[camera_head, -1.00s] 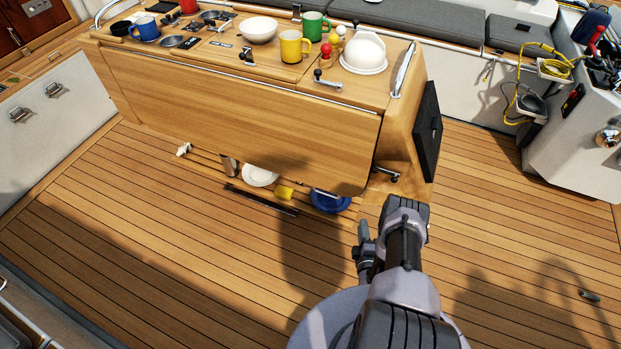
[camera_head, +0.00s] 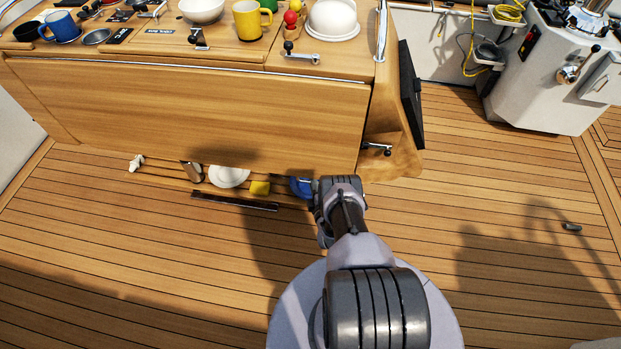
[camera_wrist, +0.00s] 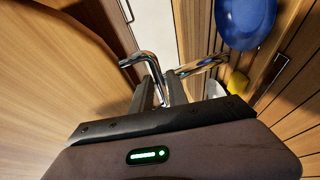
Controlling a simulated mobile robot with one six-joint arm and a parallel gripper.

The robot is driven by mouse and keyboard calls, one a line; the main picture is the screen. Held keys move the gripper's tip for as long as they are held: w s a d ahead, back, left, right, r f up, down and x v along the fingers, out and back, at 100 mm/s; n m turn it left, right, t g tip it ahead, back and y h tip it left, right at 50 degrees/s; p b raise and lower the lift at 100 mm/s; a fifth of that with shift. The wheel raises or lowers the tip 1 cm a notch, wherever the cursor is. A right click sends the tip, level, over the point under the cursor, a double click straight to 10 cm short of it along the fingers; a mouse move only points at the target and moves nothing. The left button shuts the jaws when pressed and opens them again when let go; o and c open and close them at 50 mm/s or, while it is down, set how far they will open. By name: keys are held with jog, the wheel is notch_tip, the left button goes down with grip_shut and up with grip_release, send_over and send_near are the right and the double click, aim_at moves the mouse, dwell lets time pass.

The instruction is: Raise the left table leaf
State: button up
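The left table leaf (camera_head: 190,110) is a wide wooden panel hanging down along the near side of the cockpit table (camera_head: 230,56). In the wrist view a wooden panel (camera_wrist: 50,70) fills the left side; I cannot tell for sure which one. My gripper (camera_wrist: 158,85) is low by the leaf's lower right corner; in the head view my arm hides its fingers. In the wrist view the dark fingers stand apart, with a bent chrome lever (camera_wrist: 143,60) between or just beyond them. I cannot tell whether they touch it. A second chrome bar (camera_wrist: 203,65) is beside them.
Mugs, bowls and a white domed item (camera_head: 333,18) stand on the tabletop. Below the leaf are a white plate (camera_head: 228,176), a yellow item (camera_head: 260,188) and a blue item (camera_head: 301,186). A chrome lever (camera_head: 377,148) sticks out at the table's end.

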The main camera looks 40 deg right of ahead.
jog(key=shift+b+x, duration=0.6)
jog(key=shift+x, duration=1.35)
grip_shut()
